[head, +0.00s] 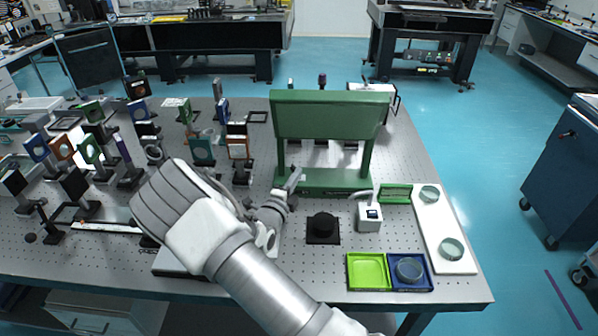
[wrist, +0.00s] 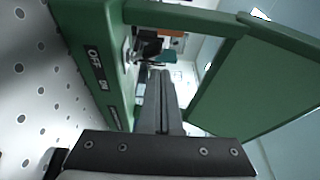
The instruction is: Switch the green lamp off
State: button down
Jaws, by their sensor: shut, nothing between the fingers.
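The green lamp (head: 330,117) stands upright on the optical table, with a wide hood on two posts over a green base (head: 335,182). In the wrist view its base (wrist: 78,22) fills the left and the hood (wrist: 235,85) the right. A black label reading OFF (wrist: 94,62) and apparently ON is on the base. A small silver part, possibly the switch lever (wrist: 128,48), stands by the label; its position is unclear. My gripper (head: 296,174) is shut and empty, at the left front of the base. Its fingers also show in the wrist view (wrist: 160,85), pointing between base and hood.
A black round knob on a plate (head: 323,225) and a small white box device (head: 369,215) stand in front of the lamp. Green and blue trays (head: 367,272) and a white board (head: 428,225) lie at right. Several optics mounts (head: 90,150) crowd the left.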

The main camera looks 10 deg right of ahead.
jog(key=v, duration=1.5)
jog(key=shift+r, duration=0.1)
jog(key=s+d+r+m+g+h, duration=0.1)
jog(key=s+d+r+m+g, duration=0.25)
jog(key=d+m, duration=0.35)
jog(key=s+d+r+m+g, duration=0.3)
jog(key=d+r+m+g, duration=0.15)
jog(key=m, duration=0.45)
jog(key=s+d+r+m+g+h, duration=0.1)
jog(key=s+d+r+m+g, duration=0.3)
jog(key=m, duration=0.5)
jog(key=s+a+r+m+y, duration=0.1)
jog(key=s+r+m+y, duration=0.4)
jog(key=m, duration=0.6)
jog(key=s+r+m+t+y, duration=0.1)
jog(key=s+r+m+y, duration=0.4)
jog(key=s+m, duration=0.3)
jog(key=shift+s+a+r+m+t+y, duration=0.35)
jog(key=shift+r+m, duration=0.3)
jog(key=shift+m, duration=1.65)
